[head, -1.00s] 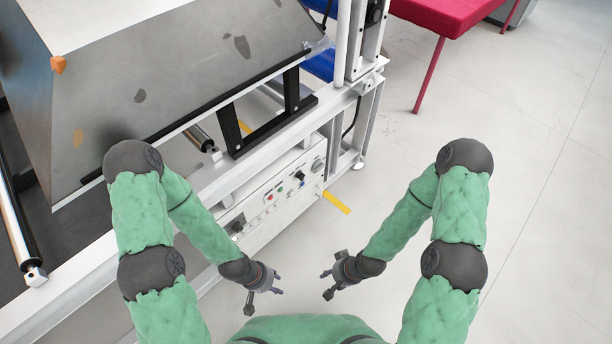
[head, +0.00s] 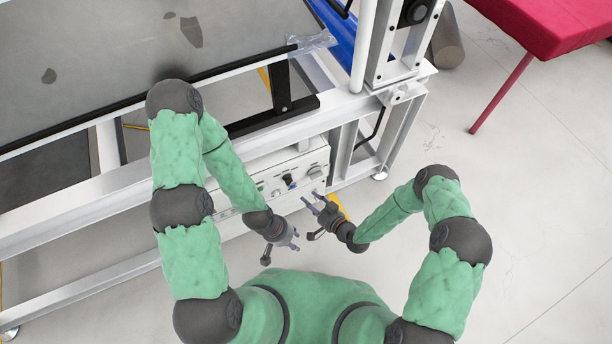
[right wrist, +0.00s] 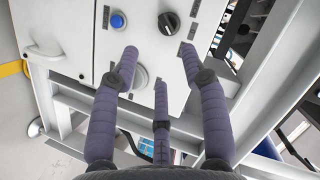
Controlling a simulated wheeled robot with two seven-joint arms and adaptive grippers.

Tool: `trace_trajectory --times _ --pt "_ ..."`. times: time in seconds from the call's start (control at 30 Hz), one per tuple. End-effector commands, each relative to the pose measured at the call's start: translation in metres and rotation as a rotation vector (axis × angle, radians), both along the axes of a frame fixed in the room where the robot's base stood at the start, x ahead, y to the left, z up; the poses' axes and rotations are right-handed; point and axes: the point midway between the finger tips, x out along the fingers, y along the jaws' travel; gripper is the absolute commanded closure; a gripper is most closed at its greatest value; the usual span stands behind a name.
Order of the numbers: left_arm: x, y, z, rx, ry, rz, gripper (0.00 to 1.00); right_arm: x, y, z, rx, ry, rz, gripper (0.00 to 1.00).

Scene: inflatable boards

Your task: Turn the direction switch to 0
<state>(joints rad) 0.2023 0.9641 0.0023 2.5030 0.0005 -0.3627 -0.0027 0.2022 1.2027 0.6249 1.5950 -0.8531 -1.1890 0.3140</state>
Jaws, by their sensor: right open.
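The white control panel (head: 301,168) is on the front of the machine frame, with knobs and buttons near its right end. In the right wrist view the panel face (right wrist: 100,63) carries a blue button (right wrist: 118,20), a black rotary knob (right wrist: 168,22) and a pale round knob (right wrist: 140,76), partly hidden by a finger. Labels are too small to read, so I cannot tell which is the direction switch. My right gripper (head: 312,204) is open and empty in front of the panel's right end; its fingers (right wrist: 160,62) spread below the black knob. My left gripper (head: 288,240) is open and empty, lower left.
The white machine frame (head: 110,205) runs along the left, with an upright post (head: 363,45) behind the panel. A grey sloping board (head: 110,70) lies above it. A red table (head: 545,20) stands at the upper right. The floor at right is clear.

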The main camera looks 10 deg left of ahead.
Motion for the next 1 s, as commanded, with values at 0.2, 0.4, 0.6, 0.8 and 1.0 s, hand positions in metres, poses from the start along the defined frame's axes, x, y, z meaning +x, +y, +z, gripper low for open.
trace_trajectory --times 0.2,0.4,0.6,0.8,1.0 --pt "0.000 0.000 -0.005 0.000 0.001 0.001 0.60 0.004 0.011 -0.002 0.021 -0.018 0.009 0.55" --pt "0.000 0.000 -0.016 0.000 0.001 0.001 0.60 0.023 0.034 -0.012 0.019 -0.020 0.010 0.55" --pt "0.000 0.000 -0.029 0.000 0.000 0.001 0.60 0.045 0.060 -0.022 0.019 -0.019 0.009 0.55" --pt "0.000 0.000 -0.037 0.000 0.000 0.000 0.60 0.060 0.078 -0.028 0.018 -0.016 0.008 0.55" --pt "0.000 0.000 -0.039 0.000 0.000 0.000 0.60 0.066 0.083 -0.029 0.019 -0.015 0.004 0.55"
